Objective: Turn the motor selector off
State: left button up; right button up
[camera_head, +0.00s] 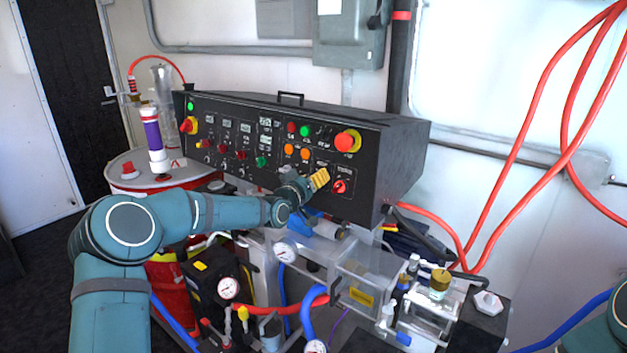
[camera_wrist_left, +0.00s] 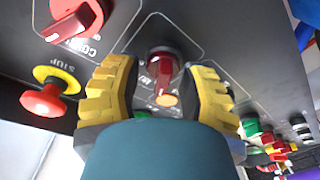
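A red selector knob (camera_wrist_left: 163,72) with an orange round tip sits on the black panel between my left gripper's fingers. Its label is only partly visible and I cannot read it. My left gripper (camera_wrist_left: 165,98) has yellow ridged fingers, spread on both sides of the knob with small gaps. In the head view the left gripper (camera_head: 320,180) is at the lower right of the panel and hides this knob. Another red rotary knob (camera_head: 339,187) is just right of the gripper; it also shows in the wrist view (camera_wrist_left: 78,18). My right gripper is out of view.
A red-and-yellow stop button (camera_head: 347,141) is above the gripper; it also shows in the wrist view (camera_wrist_left: 45,97). Orange buttons (camera_head: 305,154) are close above left. Clear tanks (camera_head: 365,275), gauges and hoses stand below the panel (camera_head: 390,165).

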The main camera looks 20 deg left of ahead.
pick_arm(q)
jog(key=v, duration=1.2)
